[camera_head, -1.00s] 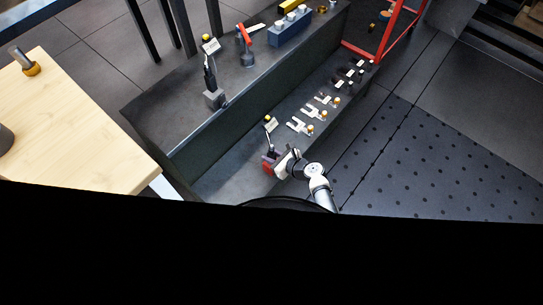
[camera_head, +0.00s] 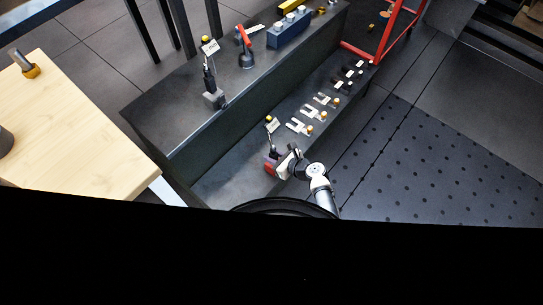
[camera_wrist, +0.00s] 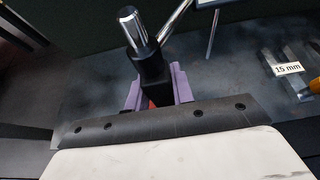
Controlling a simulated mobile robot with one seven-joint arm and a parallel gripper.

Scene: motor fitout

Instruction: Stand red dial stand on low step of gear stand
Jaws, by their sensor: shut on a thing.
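The gear stand (camera_head: 150,112) is a dark two-level bench with a low step (camera_head: 232,185) along its right side. My gripper (camera_head: 277,161) is over the near end of the low step, shut on the red dial stand (camera_head: 269,169). The dial stand is roughly upright, with a thin post and a pale dial or tag on top. In the wrist view its dark block and steel cylinder (camera_wrist: 133,27) show between my purple finger pads (camera_wrist: 156,92). Its base is mostly hidden, so I cannot tell whether it touches the step.
Several forked pieces with white tags (camera_head: 298,127) lie farther along the low step. Another dial stand, with a grey base (camera_head: 214,98), stands on the upper level, near a red-handled tool (camera_head: 246,58) and a blue block (camera_head: 288,30). A wooden table (camera_head: 75,135) is at left.

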